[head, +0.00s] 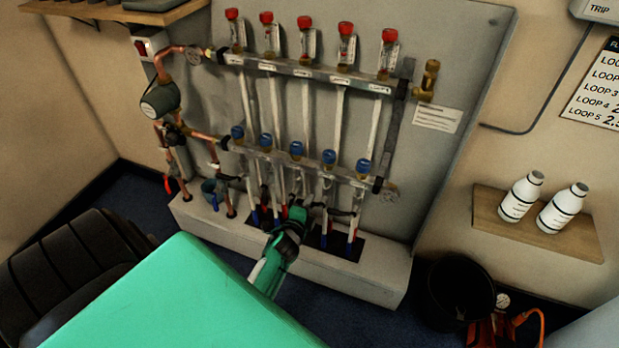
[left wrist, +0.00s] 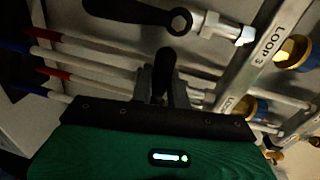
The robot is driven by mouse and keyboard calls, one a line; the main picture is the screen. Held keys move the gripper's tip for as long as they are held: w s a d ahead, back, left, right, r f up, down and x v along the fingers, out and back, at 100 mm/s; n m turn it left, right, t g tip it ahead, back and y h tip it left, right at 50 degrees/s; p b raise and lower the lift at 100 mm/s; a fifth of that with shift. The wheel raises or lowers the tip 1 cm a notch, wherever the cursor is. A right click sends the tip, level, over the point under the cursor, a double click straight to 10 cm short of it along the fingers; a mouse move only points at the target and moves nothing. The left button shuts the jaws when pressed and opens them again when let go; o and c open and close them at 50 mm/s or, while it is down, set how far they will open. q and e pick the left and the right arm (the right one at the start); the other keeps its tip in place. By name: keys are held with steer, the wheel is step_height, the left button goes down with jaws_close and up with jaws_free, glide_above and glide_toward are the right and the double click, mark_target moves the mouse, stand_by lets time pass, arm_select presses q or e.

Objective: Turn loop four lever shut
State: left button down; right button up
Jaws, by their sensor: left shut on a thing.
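My right gripper is not in view.
Other levers and pipes stand close on both sides of my left gripper. Two white bottles (head: 540,205) stand on a small wooden shelf (head: 590,240) at the right. A black bucket (head: 460,290) is on the floor below. A chart (head: 598,90) hangs on the right wall.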

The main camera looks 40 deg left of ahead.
arm_select(q)
steer(key=shift+r+m, duration=0.15)
steer(key=shift+m, duration=0.25)
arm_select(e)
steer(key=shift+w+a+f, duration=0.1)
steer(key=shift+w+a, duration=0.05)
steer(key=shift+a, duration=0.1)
arm_select(q)
steer(key=c, duration=1.4)
jaws_free()
steer(key=shift+r, duration=0.1)
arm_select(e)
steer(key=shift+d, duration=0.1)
